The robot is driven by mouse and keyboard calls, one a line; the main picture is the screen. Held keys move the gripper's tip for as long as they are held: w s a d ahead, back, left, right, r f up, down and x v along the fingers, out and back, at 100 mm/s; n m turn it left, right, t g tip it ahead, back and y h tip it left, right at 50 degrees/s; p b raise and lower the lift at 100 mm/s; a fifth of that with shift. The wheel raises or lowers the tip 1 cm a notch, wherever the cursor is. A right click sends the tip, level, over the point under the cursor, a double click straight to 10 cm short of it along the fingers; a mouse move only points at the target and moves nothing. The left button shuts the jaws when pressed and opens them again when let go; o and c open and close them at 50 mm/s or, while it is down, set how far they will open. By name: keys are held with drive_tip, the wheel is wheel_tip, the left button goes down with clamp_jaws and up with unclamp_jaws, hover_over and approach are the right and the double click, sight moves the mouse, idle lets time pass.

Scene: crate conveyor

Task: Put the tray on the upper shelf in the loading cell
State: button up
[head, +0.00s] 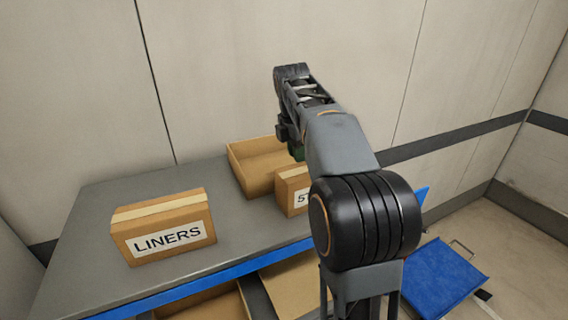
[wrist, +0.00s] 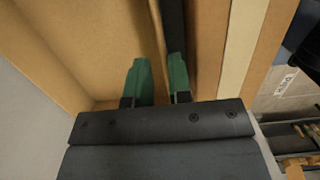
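The tray (head: 238,166) is an open, light-brown, shallow box on the grey shelf top, near the back wall. Its inside fills the upper left of the wrist view (wrist: 75,50). My gripper (wrist: 158,75) points down at the tray's right side, with its two green fingers apart. One finger is inside the tray and the other is in the dark gap outside, with the thin tray wall between them. A small space shows between the wall and the left finger. In the head view my arm hides most of the gripper and part of the tray.
A LINERS carton (head: 163,228) stands front left on the grey shelf top (head: 118,195). A second carton (head: 290,192), its label partly hidden, stands close to the tray's right side. Brown containers (head: 295,283) sit on a lower level. A blue platform cart (head: 443,275) is on the floor at right.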

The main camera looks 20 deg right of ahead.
drive_tip(key=shift+s+d+f, duration=0.1)
drive_tip(key=shift+f, duration=0.95)
drive_tip(key=shift+d+f, duration=0.1)
drive_tip(key=shift+f, duration=0.95)
drive_tip(key=shift+c, duration=0.3)
clamp_jaws()
